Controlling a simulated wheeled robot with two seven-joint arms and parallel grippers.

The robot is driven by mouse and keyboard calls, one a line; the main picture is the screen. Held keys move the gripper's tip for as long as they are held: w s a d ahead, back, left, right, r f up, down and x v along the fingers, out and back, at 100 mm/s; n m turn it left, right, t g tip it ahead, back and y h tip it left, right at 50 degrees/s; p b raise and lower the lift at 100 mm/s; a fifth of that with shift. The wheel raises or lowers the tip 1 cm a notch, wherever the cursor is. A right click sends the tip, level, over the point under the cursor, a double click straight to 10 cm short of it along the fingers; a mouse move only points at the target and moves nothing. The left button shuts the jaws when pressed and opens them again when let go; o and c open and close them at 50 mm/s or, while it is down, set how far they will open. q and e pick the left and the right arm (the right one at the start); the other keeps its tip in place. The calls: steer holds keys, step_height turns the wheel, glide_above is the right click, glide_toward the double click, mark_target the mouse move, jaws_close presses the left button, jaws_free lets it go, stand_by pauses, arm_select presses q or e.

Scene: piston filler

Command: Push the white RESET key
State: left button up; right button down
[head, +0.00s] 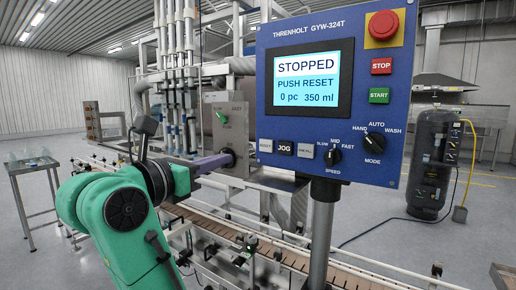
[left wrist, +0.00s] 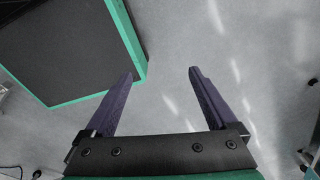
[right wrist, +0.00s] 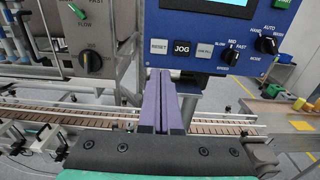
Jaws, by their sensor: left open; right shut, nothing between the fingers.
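The white RESET key (head: 265,145) is the leftmost key in the bottom row of the blue control panel (head: 385,152). It also shows in the right wrist view (right wrist: 159,47). My right gripper (head: 229,157) is shut and empty, left of the key in the head view. In the right wrist view its purple fingertips (right wrist: 160,72) lie just below the key, with a gap in the picture. The screen (head: 311,79) reads STOPPED, PUSH RESET, 0 pc, 350 ml. My left gripper (left wrist: 161,73) is open and empty above grey floor, and is not in the head view.
The black JOG key (head: 285,148) and another white key (head: 306,151) sit right of RESET, then the speed knob (head: 333,157). A steel box with a green knob (head: 222,117) stands behind my right gripper. A conveyor (head: 215,219) runs below the panel.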

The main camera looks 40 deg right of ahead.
mark_target(265, 147)
steer(key=p+x, duration=0.6)
steer(key=x, duration=0.8)
steer(key=shift+w+d, duration=0.15)
steer(key=shift+w, duration=0.05)
steer(key=shift+d+f, duration=0.2)
steer(key=shift+d, duration=0.1)
